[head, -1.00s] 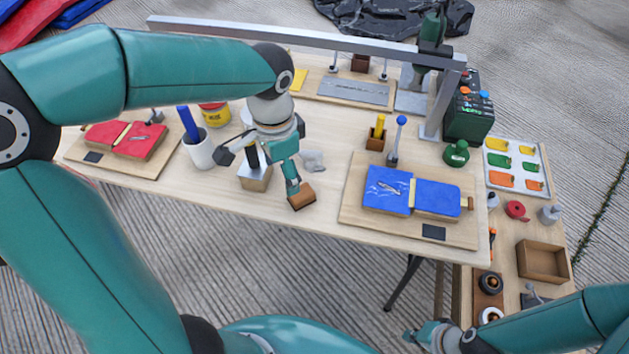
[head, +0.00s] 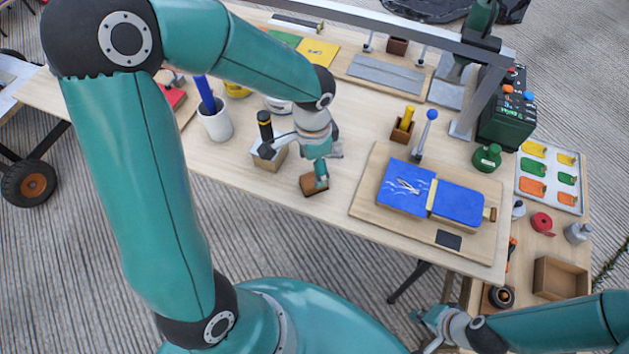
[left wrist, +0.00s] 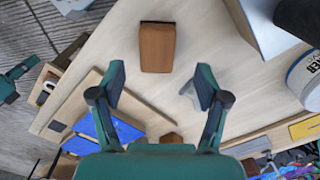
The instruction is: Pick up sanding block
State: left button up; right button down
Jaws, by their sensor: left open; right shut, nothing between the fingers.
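The sanding block appears to be the small brown block (head: 313,187) near the front edge of the wooden table, left of the blue work board. In the left wrist view the brown block (left wrist: 157,50) lies flat on the table, beyond and between the spread fingertips. My left gripper (head: 297,166) is open and above the table by the block; a finger hides part of the block in the head view. The same left gripper (left wrist: 161,82) is empty in the left wrist view. My right gripper (head: 424,318) is shut and empty, low at the front right.
A metal-faced block (head: 267,156) with a black-handled item and a white cup (head: 215,122) stand left of the gripper. A wooden board (head: 376,218) with blue pieces lies to the right. An open wooden box (head: 560,278) is far right. Bare tabletop lies between.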

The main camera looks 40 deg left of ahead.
pick_arm(q)
jog(key=shift+s+d+f, duration=0.1)
jog(key=shift+d+f, duration=0.05)
jog(key=shift+f, duration=2.85)
jog(key=c, duration=1.4)
jog(key=shift+r, duration=0.1)
notch_tip(320, 180, up, 20)
jog(key=shift+f+p, duration=0.1)
jog(key=shift+p, duration=0.8)
